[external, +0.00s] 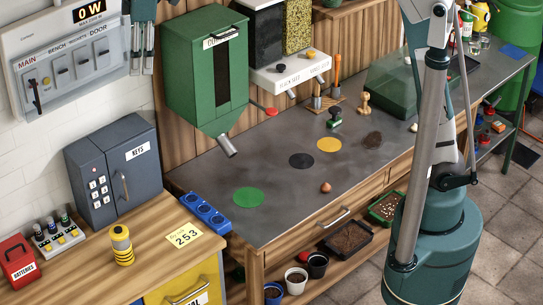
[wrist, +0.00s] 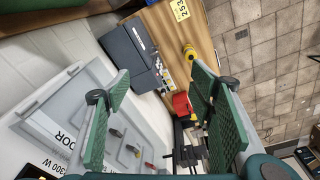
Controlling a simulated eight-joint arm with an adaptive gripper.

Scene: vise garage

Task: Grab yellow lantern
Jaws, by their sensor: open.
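The yellow lantern (external: 122,245), a small yellow cylinder with dark bands, stands upright on the wooden bench at the lower left, in front of the grey key box. In the wrist view the lantern (wrist: 189,53) shows small beyond my fingers, at the edge of the wooden top. My gripper (external: 142,68) hangs at the top left beside the switch panel, well above and away from the lantern. In the wrist view my gripper (wrist: 160,85) has its two green-padded fingers wide apart with nothing between them.
The grey key box (external: 112,168) stands behind the lantern. A red battery box (external: 18,258) and a battery rack (external: 58,236) are to its left. A 253 card (external: 184,236) and blue socket strip (external: 205,213) are to its right. A green dispenser (external: 207,75) hangs near my gripper.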

